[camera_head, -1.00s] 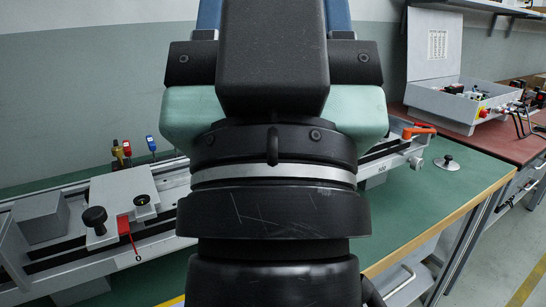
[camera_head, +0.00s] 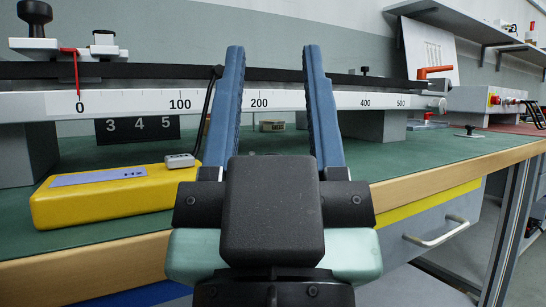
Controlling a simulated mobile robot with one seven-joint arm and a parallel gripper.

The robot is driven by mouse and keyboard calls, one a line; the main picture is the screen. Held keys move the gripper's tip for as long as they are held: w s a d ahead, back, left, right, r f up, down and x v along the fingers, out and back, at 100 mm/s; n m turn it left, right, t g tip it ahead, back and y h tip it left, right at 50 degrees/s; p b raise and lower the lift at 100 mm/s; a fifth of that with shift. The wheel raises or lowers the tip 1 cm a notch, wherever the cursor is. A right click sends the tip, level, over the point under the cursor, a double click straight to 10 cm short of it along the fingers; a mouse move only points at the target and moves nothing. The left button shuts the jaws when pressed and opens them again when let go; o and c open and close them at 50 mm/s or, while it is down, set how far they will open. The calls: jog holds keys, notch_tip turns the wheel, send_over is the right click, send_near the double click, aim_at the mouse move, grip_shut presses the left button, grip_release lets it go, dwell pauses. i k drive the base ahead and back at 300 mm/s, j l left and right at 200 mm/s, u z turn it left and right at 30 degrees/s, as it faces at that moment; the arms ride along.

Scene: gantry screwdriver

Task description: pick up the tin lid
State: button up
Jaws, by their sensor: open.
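What looks like the tin lid (camera_head: 468,132), a small flat metal disc with a dark knob on top, lies on the green bench top (camera_head: 410,158) near its right end. My gripper (camera_head: 274,55) is in the lower middle of the view, its two blue fingers pointing up and away, spread apart with nothing held between them. The lid is to the right of the gripper and farther off, clear of the fingers.
A long white scale rail (camera_head: 220,101) on grey supports runs across the bench behind the fingers. A yellow device (camera_head: 115,205) lies at front left. An orange lever (camera_head: 434,71) is at the rail's right end.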

aim_at(469, 127)
jog(key=i+l+z, duration=0.1)
jog(key=l, duration=0.25)
jog(key=i+l+z, duration=0.15)
jog(key=l, duration=0.25)
jog(key=i+l+z, duration=0.1)
jog(key=l, duration=0.25)
jog(key=i+l+z, duration=0.15)
jog(key=i+l, duration=0.15)
jog(key=k+l+u, duration=0.15)
jog(key=l, duration=0.25)
jog(key=k+l+u, duration=0.35)
jog(key=k+l, duration=0.2)
jog(key=l, duration=0.2)
